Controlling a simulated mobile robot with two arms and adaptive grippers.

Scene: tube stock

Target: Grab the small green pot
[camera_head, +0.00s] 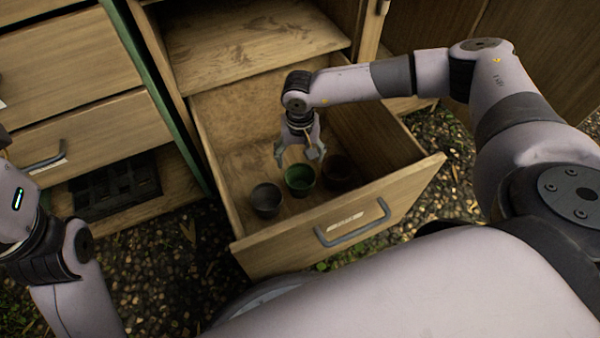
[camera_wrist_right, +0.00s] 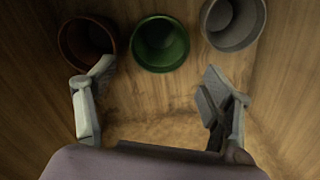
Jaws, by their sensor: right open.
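The small green pot (camera_head: 300,181) stands in the open drawer (camera_head: 240,215), in the middle of a row of three pots. In the right wrist view the green pot (camera_wrist_right: 160,44) is at the top centre, its open mouth facing the camera. My right gripper (camera_head: 301,158) is inside the drawer, just behind and above the green pot. In the right wrist view its two fingers (camera_wrist_right: 152,95) are spread wide with nothing between them, and the pot lies beyond the gap. My left arm shows at the left edge, but its gripper is out of view.
A grey pot (camera_head: 266,199) stands left of the green one and a dark brown pot (camera_head: 337,171) right of it, both close by. The drawer front with its handle (camera_head: 352,226) and the side walls enclose them. A black tray (camera_head: 115,187) lies in the lower left compartment.

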